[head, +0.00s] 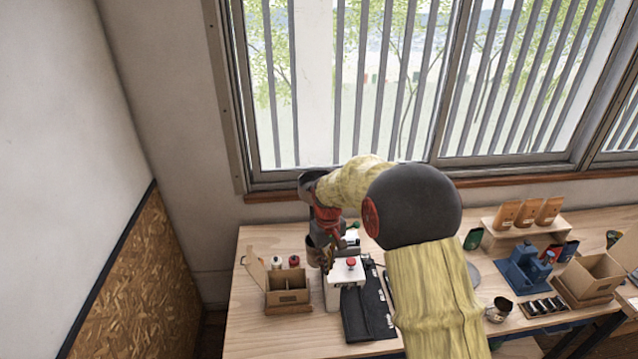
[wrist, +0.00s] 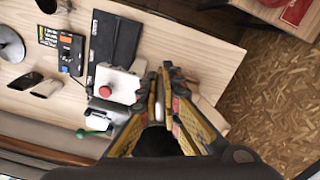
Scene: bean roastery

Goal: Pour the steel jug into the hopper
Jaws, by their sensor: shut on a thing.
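My gripper (head: 328,256) points down over the left part of the table. In the wrist view its fingers (wrist: 166,80) are closed on a narrow grey piece, apparently the handle of the steel jug. The jug (head: 315,253) shows as a small brownish metal body beside the fingers in the head view, held above the table and partly hidden. Its contents do not show. A white machine with a red knob (head: 345,276) stands just right of and below the jug; it also shows in the wrist view (wrist: 122,86). I cannot make out a hopper opening clearly.
An open cardboard box (head: 287,298) stands left of the white machine, with small bottles behind it. A black mat (head: 366,316) lies to its right. A metal cup (head: 498,309), blue device (head: 524,268) and bag stand (head: 520,232) are farther right. The window is behind.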

